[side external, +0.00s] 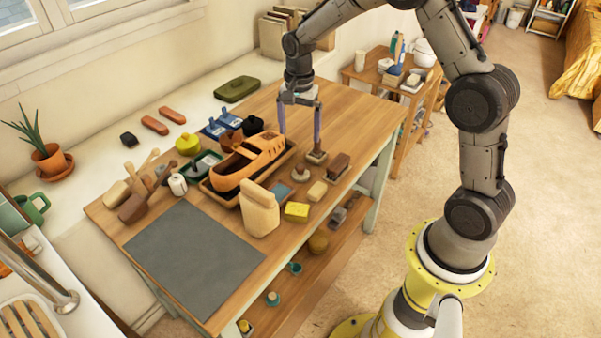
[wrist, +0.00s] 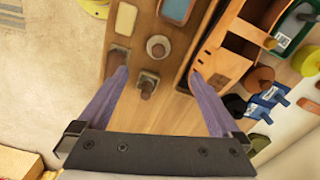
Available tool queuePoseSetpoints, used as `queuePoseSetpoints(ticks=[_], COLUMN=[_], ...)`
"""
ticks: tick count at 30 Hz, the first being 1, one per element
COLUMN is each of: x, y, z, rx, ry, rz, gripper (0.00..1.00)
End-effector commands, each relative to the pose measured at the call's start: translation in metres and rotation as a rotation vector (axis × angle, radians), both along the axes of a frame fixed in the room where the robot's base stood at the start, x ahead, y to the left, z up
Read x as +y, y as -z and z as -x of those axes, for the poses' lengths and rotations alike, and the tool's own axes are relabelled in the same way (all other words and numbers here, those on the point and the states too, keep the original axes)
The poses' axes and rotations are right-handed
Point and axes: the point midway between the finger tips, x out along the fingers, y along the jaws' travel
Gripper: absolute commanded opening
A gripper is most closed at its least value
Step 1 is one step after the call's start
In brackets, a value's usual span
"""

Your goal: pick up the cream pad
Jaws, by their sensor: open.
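The cream pad (side external: 317,190) is a small pale block lying on the wooden table near its front edge. It also shows near the top of the wrist view (wrist: 124,19), ahead of the left fingertip. My gripper (side external: 299,141) is open, pointing down beyond the pad on the far side of it, with nothing held. In the wrist view my gripper (wrist: 158,80) has its two purple fingers spread on either side of a small dark knob on a square base (wrist: 147,86). The fingers are apart from the pad.
A round-knobbed piece (side external: 300,174) and a brown brush (side external: 339,166) stand close to the pad. An orange shoe form (side external: 245,160) sits in a tray. The grey mat (side external: 195,258) is bare.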

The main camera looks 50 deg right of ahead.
Motion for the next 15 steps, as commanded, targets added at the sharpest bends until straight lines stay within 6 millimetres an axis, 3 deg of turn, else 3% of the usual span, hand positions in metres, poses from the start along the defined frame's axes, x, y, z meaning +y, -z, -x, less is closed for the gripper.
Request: queuePoseSetpoints(ticks=[9,15], x=[0.000,-0.001], y=[0.056,0.078], z=[0.002,0.001], rx=[0.005,0.002], ry=[0.001,0.000], rz=[-0.001,0.000], gripper=[1.00,1.00])
